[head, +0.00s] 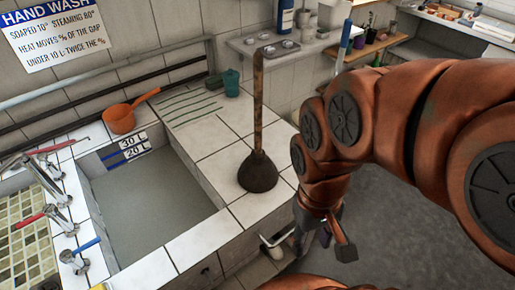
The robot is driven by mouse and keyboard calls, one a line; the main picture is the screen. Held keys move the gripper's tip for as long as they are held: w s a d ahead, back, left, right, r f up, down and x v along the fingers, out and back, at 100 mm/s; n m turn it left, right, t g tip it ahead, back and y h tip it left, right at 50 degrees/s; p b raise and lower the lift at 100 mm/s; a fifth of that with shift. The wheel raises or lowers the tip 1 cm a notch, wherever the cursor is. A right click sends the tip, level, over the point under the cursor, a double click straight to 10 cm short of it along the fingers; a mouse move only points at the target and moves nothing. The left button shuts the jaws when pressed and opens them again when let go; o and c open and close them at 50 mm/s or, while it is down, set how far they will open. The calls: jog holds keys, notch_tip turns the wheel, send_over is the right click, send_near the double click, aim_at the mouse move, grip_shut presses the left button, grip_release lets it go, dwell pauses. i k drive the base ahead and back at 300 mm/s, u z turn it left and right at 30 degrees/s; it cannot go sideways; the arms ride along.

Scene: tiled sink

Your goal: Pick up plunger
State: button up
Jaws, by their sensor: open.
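The plunger (258,171) stands upright on the white tiled counter, to the right of the sink basin. It has a dark rubber cup resting on the tiles and a long brown wooden handle pointing up. My gripper (335,243) hangs at the end of my orange-brown arm, to the right of the plunger and lower in the picture, beyond the counter's edge. It is open and apart from the plunger. Part of the gripper is hidden behind the arm's links.
The sink basin (150,205) holds greyish water. Taps (50,190) line the left. A shelf (300,43) with bottles is on the back wall. Open grey floor (400,205) lies right.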

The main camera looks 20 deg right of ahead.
aim_at(258, 174)
jog(key=z, duration=1.6)
jog(key=k, duration=0.9)
jog(key=u, duration=1.85)
